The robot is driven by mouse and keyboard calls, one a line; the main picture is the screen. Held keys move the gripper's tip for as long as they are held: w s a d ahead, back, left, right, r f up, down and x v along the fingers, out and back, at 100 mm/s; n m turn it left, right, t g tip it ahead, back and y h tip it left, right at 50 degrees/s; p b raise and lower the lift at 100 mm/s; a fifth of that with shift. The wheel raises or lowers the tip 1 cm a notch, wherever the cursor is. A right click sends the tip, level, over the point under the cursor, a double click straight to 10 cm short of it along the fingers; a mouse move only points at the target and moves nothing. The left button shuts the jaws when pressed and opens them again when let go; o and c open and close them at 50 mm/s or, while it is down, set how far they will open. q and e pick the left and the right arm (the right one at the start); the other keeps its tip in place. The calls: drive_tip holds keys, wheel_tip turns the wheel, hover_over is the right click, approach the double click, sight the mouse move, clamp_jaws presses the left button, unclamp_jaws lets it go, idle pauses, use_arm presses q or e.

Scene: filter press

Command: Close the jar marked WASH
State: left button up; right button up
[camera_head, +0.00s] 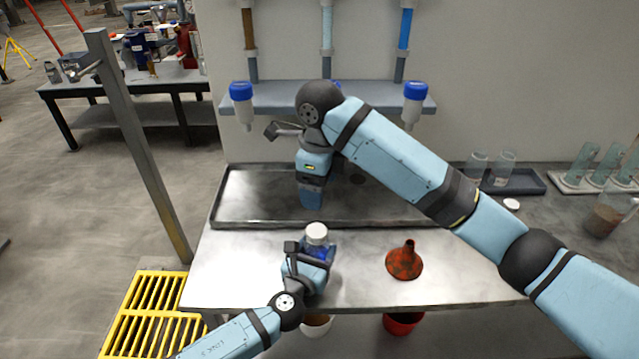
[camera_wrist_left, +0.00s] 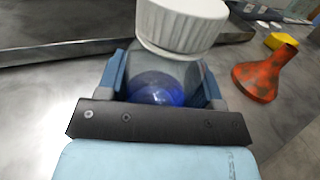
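A small clear jar (camera_wrist_left: 165,68) with blue contents stands near the table's front edge; no WASH marking is readable. A ribbed white cap (camera_wrist_left: 180,22) is on its top; I cannot tell whether it is screwed tight. In the head view, the white cap (camera_head: 317,233) shows above the jar (camera_head: 322,252). My left gripper (camera_head: 318,258) has its fingers on both sides of the jar, shut on it below the cap. My right gripper (camera_head: 311,195) points down over the tray, behind the jar and apart from it. Its fingertips are not clear.
A red-orange funnel (camera_head: 405,262) stands right of the jar. A shallow metal tray (camera_head: 240,215) lies behind. Glass jars (camera_head: 503,166) and a loose white cap (camera_head: 511,204) are at the right. Blue-capped bottles (camera_head: 241,92) hang from the shelf (camera_head: 275,97). The table's front left is clear.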

use_arm(q)
drive_tip(key=o, duration=0.4)
drive_tip(key=shift+o, duration=0.2)
drive_tip(key=shift+s, duration=0.1)
drive_tip(key=v, duration=1.3)
drive_tip(key=shift+s+a, duration=0.15)
drive_tip(key=shift+s, duration=0.15)
